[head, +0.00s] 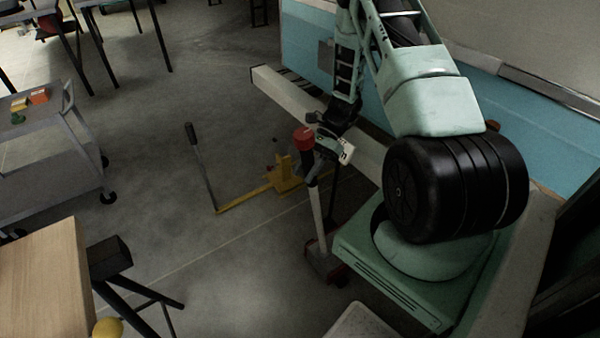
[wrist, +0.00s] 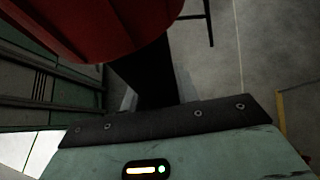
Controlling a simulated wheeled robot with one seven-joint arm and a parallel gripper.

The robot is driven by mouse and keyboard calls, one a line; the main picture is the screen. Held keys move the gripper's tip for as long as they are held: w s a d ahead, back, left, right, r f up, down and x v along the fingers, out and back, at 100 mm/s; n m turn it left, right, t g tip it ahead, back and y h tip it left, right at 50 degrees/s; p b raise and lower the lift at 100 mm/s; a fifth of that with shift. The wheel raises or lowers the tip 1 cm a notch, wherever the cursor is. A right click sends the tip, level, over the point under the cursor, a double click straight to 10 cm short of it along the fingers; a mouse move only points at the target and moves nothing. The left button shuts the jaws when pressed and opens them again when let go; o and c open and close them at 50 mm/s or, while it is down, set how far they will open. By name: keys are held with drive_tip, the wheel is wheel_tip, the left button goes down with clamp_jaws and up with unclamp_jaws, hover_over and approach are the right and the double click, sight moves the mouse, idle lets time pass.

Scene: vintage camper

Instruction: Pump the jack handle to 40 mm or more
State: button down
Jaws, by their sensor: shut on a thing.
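A red trolley jack (head: 325,265) sits on the floor beside my base, partly hidden behind it. Its grey jack handle (head: 314,205) stands nearly upright, leaning slightly, and ends in a red grip (head: 303,139). My gripper (head: 318,133) is at the red grip, shut on it near the handle's top. In the wrist view the red grip (wrist: 100,25) fills the upper left, close to the camera, and a dark finger shows beside it. The fingertips and exact contact are hidden. The jack's lift height cannot be read.
A yellow floor tool (head: 285,175) with a black-gripped lever (head: 198,160) stands left of the jack. A pale beam (head: 300,95) runs along the teal camper side (head: 300,45). A grey cart (head: 50,165) and wooden table (head: 45,285) stand left. Open floor lies between.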

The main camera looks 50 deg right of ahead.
drive_tip(key=shift+d+r, duration=0.15)
drive_tip(key=shift+d, duration=0.45)
drive_tip(key=c, duration=1.1)
unclamp_jaws()
drive_tip(key=shift+s+d, duration=0.1)
drive_tip(key=shift+d, duration=0.05)
drive_tip(key=shift+o, duration=0.2)
drive_tip(key=v, duration=1.7)
drive_tip(key=shift+r+b, duration=0.25)
drive_tip(key=shift+b, duration=0.05)
drive_tip(key=shift+s, duration=0.1)
